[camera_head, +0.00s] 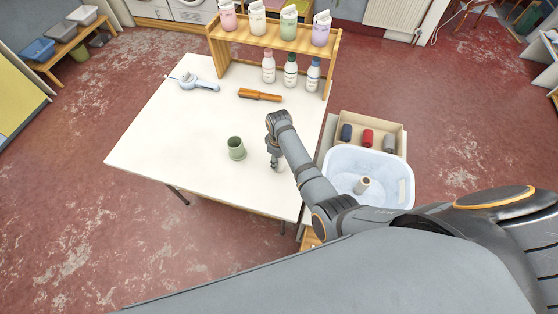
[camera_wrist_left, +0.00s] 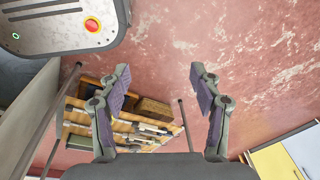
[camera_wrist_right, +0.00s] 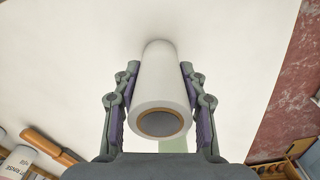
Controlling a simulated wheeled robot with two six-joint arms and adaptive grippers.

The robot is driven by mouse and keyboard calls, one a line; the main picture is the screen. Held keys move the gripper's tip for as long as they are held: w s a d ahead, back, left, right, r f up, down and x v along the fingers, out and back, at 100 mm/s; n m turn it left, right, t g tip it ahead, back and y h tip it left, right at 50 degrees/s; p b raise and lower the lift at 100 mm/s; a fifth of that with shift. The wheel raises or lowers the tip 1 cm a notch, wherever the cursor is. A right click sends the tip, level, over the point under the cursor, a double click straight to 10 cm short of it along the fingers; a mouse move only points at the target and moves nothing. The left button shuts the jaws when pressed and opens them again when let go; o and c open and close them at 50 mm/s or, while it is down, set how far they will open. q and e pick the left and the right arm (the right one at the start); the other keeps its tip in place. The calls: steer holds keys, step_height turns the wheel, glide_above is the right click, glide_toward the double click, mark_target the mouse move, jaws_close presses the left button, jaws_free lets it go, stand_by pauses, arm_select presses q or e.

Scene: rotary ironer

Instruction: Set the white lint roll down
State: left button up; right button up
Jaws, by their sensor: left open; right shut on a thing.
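The white lint roll (camera_wrist_right: 160,90) stands between the fingers of my right gripper (camera_wrist_right: 160,85), its hollow brown-lined end facing the wrist camera. My right gripper (camera_head: 275,161) is shut on it over the front right part of the white table (camera_head: 180,130). In the head view the gripper mostly hides the roll, and I cannot tell whether its far end touches the tabletop. My left gripper (camera_wrist_left: 160,80) is open and empty in the left wrist view, with floor and a shelf behind it; it does not show in the head view.
A green cup (camera_head: 236,148) stands left of my right gripper. A wooden brush (camera_head: 260,95), a pale blue tool (camera_head: 197,83) and a bottle rack (camera_head: 270,36) are farther back. A white basin (camera_head: 395,165) holding a roll (camera_head: 362,186) is right of the table.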

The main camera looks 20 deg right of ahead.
steer(key=shift+s, duration=0.15)
steer(key=o, duration=0.9)
steer(key=shift+f, duration=0.1)
steer(key=o, duration=0.4)
arm_select(q)
steer(key=shift+s+f, duration=0.1)
steer(key=shift+s, duration=1)
arm_select(e)
steer(key=shift+r+p, duration=0.35)
steer(key=shift+r, duration=0.2)
step_height(320, 180, up, 11)
steer(key=p, duration=1.1)
steer(key=shift+r, duration=0.2)
arm_select(q)
step_height(320, 180, up, 12)
steer(key=shift+w, duration=0.3)
